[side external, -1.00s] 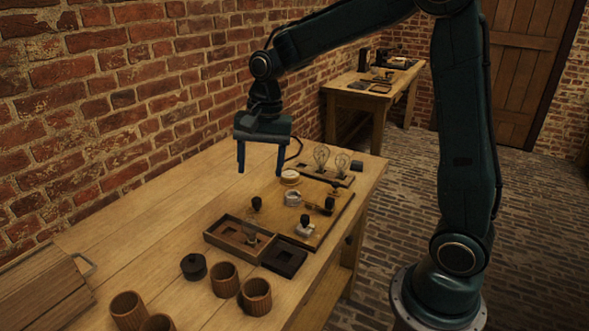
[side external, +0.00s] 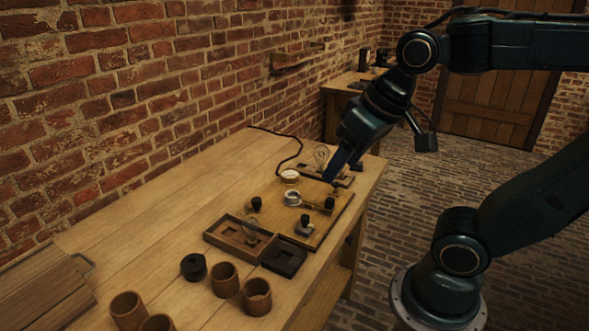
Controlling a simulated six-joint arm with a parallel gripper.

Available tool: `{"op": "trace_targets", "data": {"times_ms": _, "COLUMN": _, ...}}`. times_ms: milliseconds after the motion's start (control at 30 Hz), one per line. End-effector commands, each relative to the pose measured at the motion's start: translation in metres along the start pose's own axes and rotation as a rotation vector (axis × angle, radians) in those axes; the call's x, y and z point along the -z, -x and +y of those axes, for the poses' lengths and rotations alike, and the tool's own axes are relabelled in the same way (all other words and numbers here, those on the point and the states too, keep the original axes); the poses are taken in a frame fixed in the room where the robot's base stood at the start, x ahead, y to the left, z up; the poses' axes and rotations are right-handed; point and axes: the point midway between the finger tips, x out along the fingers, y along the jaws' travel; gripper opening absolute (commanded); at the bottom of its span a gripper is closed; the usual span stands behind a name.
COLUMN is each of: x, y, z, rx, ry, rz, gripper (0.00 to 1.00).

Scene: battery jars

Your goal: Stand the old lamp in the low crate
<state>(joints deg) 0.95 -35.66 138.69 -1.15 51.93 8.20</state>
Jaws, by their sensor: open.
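The low crate (side external: 225,249) is a shallow, open wooden box on the table. A small pale, glassy thing (side external: 252,234) shows inside it, probably a lamp, too small to tell how it sits. A clear glass lamp (side external: 321,155) stands upright in a low rack at the table's far end. My gripper (side external: 331,178) is open, tilted down and low over the rack's right part, beside this lamp. Its fingers overlap in this view and hide what stands there, so I cannot tell whether they touch anything.
A wooden board (side external: 318,239) with black knobs and metal fittings lies behind the crate. A black lidded pot (side external: 193,267) and several wooden cups (side external: 224,279) stand in front. The table's left side is mostly clear.

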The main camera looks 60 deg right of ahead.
Motion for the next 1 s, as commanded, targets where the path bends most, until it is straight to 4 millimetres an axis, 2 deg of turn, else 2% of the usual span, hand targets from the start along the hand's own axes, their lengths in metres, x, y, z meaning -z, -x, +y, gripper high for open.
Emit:
{"op": "trace_targets", "data": {"times_ms": 100, "x": -0.015, "y": 0.004, "z": 0.002, "rx": 0.000, "ry": 0.076, "rz": 0.033, "gripper": 0.62}}
{"op": "trace_targets", "data": {"times_ms": 300, "x": -0.027, "y": 0.005, "z": 0.004, "rx": -0.001, "ry": 0.139, "rz": 0.054, "gripper": 0.62}}
{"op": "trace_targets", "data": {"times_ms": 1000, "x": -0.027, "y": 0.005, "z": 0.004, "rx": -0.001, "ry": 0.143, "rz": 0.055, "gripper": 0.62}}
